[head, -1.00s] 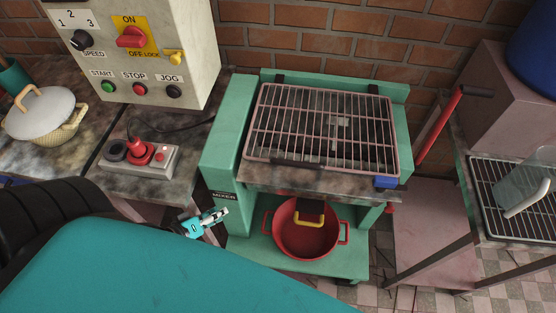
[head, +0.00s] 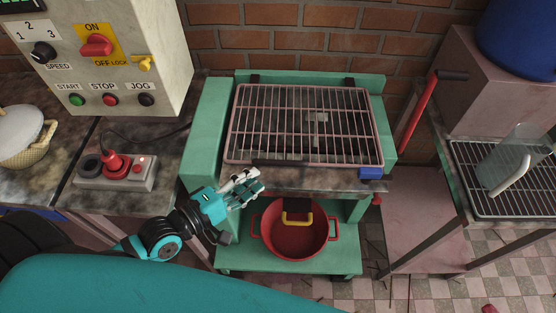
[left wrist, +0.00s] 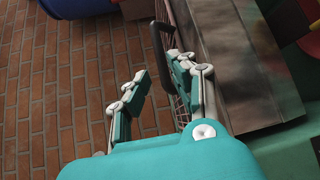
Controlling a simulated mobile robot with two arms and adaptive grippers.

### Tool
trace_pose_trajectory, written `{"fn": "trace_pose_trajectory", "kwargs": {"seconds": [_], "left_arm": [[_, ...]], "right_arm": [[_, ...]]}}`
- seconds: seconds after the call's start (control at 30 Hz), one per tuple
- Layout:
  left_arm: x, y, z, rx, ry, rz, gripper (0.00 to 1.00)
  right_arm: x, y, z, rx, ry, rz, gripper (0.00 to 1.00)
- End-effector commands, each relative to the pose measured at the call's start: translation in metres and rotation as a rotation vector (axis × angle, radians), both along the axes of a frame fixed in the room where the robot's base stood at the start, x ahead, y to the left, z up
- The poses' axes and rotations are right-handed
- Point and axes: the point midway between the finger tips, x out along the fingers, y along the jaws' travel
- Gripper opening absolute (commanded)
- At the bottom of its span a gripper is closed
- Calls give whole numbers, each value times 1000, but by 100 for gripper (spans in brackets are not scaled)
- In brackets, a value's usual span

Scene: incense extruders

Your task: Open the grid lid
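The grid lid (head: 310,152), a pinkish wire grille, lies flat and closed over the opening of the green mixer (head: 205,140). A blue block (head: 371,173) sits at its front right corner. My left gripper (head: 256,182) is in front of the mixer's front left edge, just below the lid's front left corner, and appears apart from it. Part of a wire grid shows behind the fingers there, with a dark curved bar (left wrist: 160,45). My right gripper is not in view.
A red pot (head: 295,240) with a yellow-handled part above it stands on the mixer's lower shelf. A control box (head: 120,45) and joystick panel (head: 115,172) are left. A red lever (head: 418,112) and a rack with a clear jug (head: 510,160) are right.

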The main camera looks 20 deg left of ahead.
Motion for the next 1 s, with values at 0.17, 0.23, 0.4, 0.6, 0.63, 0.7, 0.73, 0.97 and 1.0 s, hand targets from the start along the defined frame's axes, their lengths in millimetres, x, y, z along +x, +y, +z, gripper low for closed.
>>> {"fn": "trace_pose_trajectory", "kwargs": {"seconds": [0.17,0.23,0.4,0.6,0.63,0.7,0.73,0.97,1.0], "left_arm": [[36,-19,-3,-2,-6,2,25],[47,-26,-5,0,-5,1,25],[66,-37,-10,0,-2,1,25],[75,-42,-12,2,-1,0,25],[75,-43,-12,2,-1,0,25],[75,-43,-12,2,0,0,25],[75,-43,-12,2,0,0,25],[75,-42,-12,2,-1,0,10],[75,-43,-12,2,-1,0,5]], "right_arm": [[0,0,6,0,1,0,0],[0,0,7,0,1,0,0],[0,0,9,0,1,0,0],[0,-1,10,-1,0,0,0],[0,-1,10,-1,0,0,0],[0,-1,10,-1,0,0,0],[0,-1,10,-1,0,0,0],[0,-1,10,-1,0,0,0],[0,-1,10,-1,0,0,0]]}}
